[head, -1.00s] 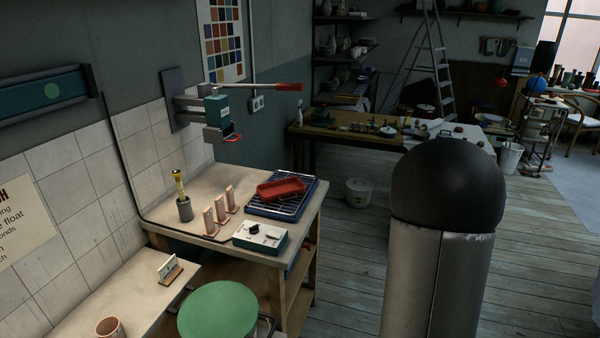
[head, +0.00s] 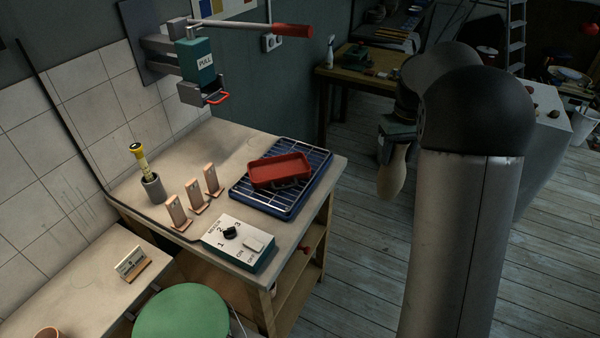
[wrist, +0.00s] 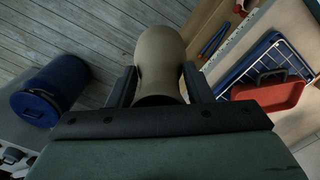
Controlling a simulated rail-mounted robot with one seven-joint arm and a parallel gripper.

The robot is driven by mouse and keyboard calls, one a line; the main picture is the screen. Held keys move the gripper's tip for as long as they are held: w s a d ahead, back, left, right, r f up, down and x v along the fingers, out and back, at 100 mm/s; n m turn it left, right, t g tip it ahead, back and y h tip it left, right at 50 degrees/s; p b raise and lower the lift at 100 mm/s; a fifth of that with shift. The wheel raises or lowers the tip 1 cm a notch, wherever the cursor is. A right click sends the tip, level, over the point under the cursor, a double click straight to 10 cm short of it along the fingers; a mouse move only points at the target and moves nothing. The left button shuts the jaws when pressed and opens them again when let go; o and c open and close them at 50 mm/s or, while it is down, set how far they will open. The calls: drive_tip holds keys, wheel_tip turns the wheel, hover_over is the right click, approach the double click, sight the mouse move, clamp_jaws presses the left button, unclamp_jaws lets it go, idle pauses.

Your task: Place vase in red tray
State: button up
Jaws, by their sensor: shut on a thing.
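The beige vase (head: 393,175) hangs from my gripper (head: 394,132) in the head view, over the floor to the right of the workbench. In the wrist view the vase (wrist: 160,60) sits between the two dark fingers of my gripper (wrist: 158,88), which is shut on it. The red tray (head: 281,170) lies on a wire rack over a blue tray (head: 247,198) on the bench. The red tray also shows at the right of the wrist view (wrist: 270,95), apart from the vase.
A control box with a dial (head: 240,243) stands at the bench's front edge. Several small upright stands (head: 196,196) and a grey cup with a yellow tool (head: 153,188) are left of the rack. A lever press (head: 200,65) juts from the wall. A blue barrel (wrist: 52,90) stands on the floor.

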drive_tip(key=w+a+r+n, duration=0.1)
drive_tip(key=a+r+n, duration=0.25)
drive_tip(key=a, duration=0.75)
drive_tip(key=a+r+n+b, duration=0.15)
drive_tip(key=a+n, duration=0.25)
drive_tip(key=a, duration=0.7)
drive_tip(key=w+a+r+n+p, duration=0.1)
drive_tip(key=a+r+n, duration=0.25)
drive_tip(key=a, duration=0.85)
drive_tip(key=w+d+f+p, duration=0.4)
drive_tip(key=w+f+p, duration=0.2)
drive_tip(key=w+f, duration=0.6)
drive_tip(key=shift+w+f, duration=0.35)
drive_tip(key=shift+w, duration=0.1)
drive_tip(key=o, duration=0.6)
drive_tip(key=shift+f, duration=0.2)
drive_tip(key=o, duration=0.4)
